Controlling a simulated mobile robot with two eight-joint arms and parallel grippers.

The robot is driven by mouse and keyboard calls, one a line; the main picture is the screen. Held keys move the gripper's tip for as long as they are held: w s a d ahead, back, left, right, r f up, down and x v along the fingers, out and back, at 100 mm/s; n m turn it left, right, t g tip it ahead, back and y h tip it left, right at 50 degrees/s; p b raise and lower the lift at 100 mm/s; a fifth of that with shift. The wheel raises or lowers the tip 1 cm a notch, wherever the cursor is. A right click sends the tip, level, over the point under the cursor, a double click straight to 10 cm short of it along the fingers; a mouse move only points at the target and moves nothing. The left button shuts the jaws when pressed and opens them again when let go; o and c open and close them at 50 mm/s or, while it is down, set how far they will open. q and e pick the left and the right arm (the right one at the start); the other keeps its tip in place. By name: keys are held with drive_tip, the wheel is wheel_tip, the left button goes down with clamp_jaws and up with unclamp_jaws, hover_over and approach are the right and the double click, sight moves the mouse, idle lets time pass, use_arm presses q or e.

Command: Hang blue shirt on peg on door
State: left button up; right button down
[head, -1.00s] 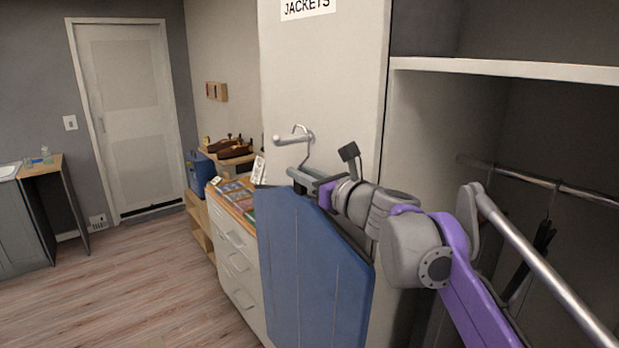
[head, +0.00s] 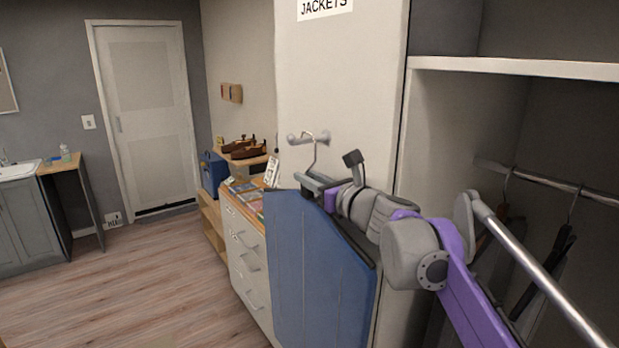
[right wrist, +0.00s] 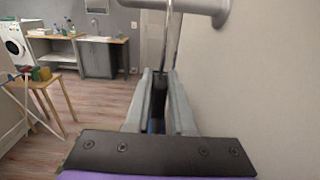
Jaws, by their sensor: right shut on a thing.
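The blue shirt (head: 320,265) hangs on a hanger in front of the pale door panel labelled JACKETS. My right gripper (head: 312,184) is shut on the hanger just below its wire hook (head: 314,155). The hook also shows in the right wrist view (right wrist: 171,50), rising from between the fingers. The grey peg (head: 296,139) sticks out from the panel; in the right wrist view it (right wrist: 185,5) crosses the top. The hook's curved top overlaps the peg in the head view. I cannot tell whether it rests on it. My left gripper is out of view.
The door panel (head: 350,70) stands close beside my right arm. An open wardrobe with a rail (head: 545,180) and dark hangers is on the right. A white drawer unit (head: 246,262) stands behind the shirt. Wooden floor (head: 150,290) is clear at left.

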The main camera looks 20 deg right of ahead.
drive_tip(key=c, duration=0.7)
unclamp_jaws()
drive_tip(key=b+v, duration=0.1)
drive_tip(key=v, duration=1)
drive_tip(key=shift+a+r, duration=0.1)
